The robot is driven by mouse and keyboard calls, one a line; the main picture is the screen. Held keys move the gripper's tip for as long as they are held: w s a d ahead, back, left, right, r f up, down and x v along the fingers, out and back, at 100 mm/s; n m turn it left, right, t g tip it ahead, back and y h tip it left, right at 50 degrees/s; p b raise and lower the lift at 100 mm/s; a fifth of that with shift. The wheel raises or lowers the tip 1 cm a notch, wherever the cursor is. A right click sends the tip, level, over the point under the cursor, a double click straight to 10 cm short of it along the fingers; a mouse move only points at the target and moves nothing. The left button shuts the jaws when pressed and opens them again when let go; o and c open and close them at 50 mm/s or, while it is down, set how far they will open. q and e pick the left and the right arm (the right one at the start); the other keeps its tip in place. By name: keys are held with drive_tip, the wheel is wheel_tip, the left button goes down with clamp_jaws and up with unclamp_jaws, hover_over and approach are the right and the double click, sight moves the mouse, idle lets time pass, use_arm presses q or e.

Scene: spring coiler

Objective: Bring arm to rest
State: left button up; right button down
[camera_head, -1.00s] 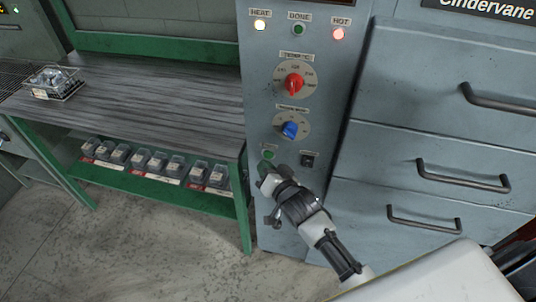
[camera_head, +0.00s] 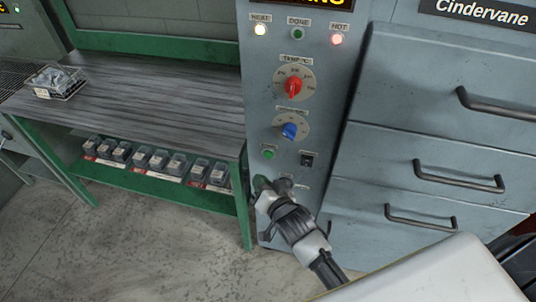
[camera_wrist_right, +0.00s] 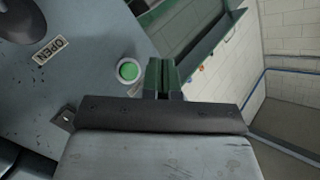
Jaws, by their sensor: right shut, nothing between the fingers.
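My right gripper (camera_head: 262,184) is in front of the lower part of the grey control panel (camera_head: 261,110), just below the green button (camera_head: 268,154). In the right wrist view its fingers (camera_wrist_right: 163,76) are shut together with nothing between them. A green button (camera_wrist_right: 127,71) with a pale ring shows left of the fingertips there, apart from them. My left gripper is not in view.
The panel has a red knob (camera_head: 293,87), a blue knob (camera_head: 290,130) and a black switch (camera_head: 307,160). Grey drawers (camera_head: 440,130) with protruding handles stand at right. A green workbench (camera_head: 160,100) with a wire basket (camera_head: 55,82) and several small bins stands at left.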

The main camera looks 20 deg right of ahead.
idle(0.4)
drive_tip(key=s+d+n+g+h, duration=0.15)
drive_tip(key=s+g, duration=0.25)
drive_tip(key=s, duration=0.4)
drive_tip(key=s+d+n+g+h, duration=0.1)
drive_tip(key=s+d+n+g, duration=0.25)
drive_tip(key=s, duration=0.45)
drive_tip(key=s+d+n+g+h, duration=0.1)
drive_tip(key=s+d+n+g, duration=0.1)
drive_tip(key=s+g, duration=0.5)
wheel_tip(320, 180, down, 25)
drive_tip(key=s, duration=0.2)
drive_tip(key=s+d+f, duration=0.2)
drive_tip(key=s+f, duration=1.4)
drive_tip(key=shift+s+d+f+n, duration=0.25)
drive_tip(key=shift+s+n, duration=0.05)
drive_tip(key=shift+s, duration=0.1)
